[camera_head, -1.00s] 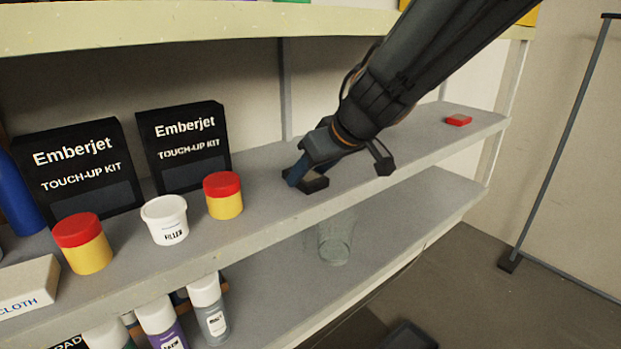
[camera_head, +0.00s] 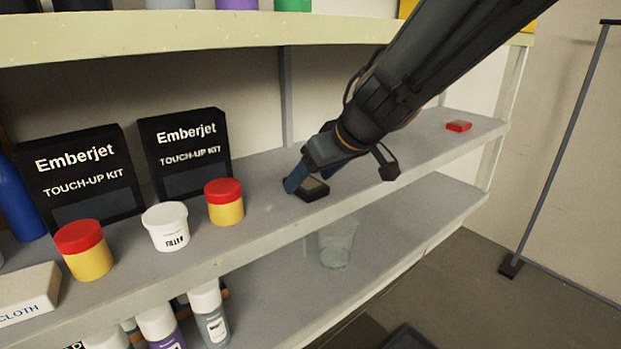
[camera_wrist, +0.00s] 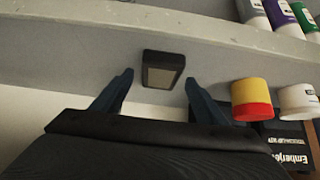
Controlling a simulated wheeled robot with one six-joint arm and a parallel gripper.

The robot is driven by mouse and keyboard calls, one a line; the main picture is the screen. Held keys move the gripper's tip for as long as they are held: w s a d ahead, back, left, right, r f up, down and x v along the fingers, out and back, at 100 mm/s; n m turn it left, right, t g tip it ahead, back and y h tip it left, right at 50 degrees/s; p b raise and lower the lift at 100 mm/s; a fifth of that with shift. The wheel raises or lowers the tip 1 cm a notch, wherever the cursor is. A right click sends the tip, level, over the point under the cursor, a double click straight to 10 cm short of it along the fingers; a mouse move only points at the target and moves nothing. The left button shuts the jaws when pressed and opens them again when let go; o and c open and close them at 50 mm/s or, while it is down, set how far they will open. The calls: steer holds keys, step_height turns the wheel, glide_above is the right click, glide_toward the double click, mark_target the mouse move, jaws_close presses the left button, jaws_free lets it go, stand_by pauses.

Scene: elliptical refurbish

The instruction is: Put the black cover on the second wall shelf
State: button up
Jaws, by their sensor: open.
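The black cover (camera_head: 313,188) is a small dark block with a paler top face. It lies on the grey middle shelf (camera_head: 262,232), right of the red-lidded yellow jar. My gripper (camera_head: 309,178) is open just above and beside the cover, with blue fingers. In the wrist view the cover (camera_wrist: 163,70) sits ahead of and between the two spread fingertips (camera_wrist: 158,80), apart from both. Nothing is held.
Left of my gripper stand a yellow jar with red lid (camera_head: 224,203), a white filler tub (camera_head: 166,227) and black touch-up kit boxes (camera_head: 186,152). A small red block (camera_head: 458,126) lies farther right. A clear glass (camera_head: 336,243) stands on the shelf below. The upper shelf edge (camera_head: 200,38) is overhead.

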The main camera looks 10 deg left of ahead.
steer(key=p+v, duration=0.3)
steer(key=v, duration=0.8)
steer(key=w+d+f+m+t+h, duration=0.2)
steer(key=w+d+f+m+h, duration=0.15)
steer(key=d, duration=0.55)
steer(key=w+d+f+m+t+h, duration=0.1)
steer(key=w+d+f+m+h, duration=0.15)
steer(key=d+f, duration=0.45)
steer(key=s+d+f+m+g, duration=0.2)
steer(key=s+d+f+g, duration=0.1)
steer(key=s+d+f, duration=0.2)
steer(key=s+d+f+m+g, duration=0.1)
steer(key=s+d+f+g, duration=0.2)
steer(key=s, duration=0.7)
steer(key=shift+s+d+f+m, duration=0.3)
steer(key=shift+d+f+m, duration=0.1)
steer(key=shift+d+f, duration=0.5)
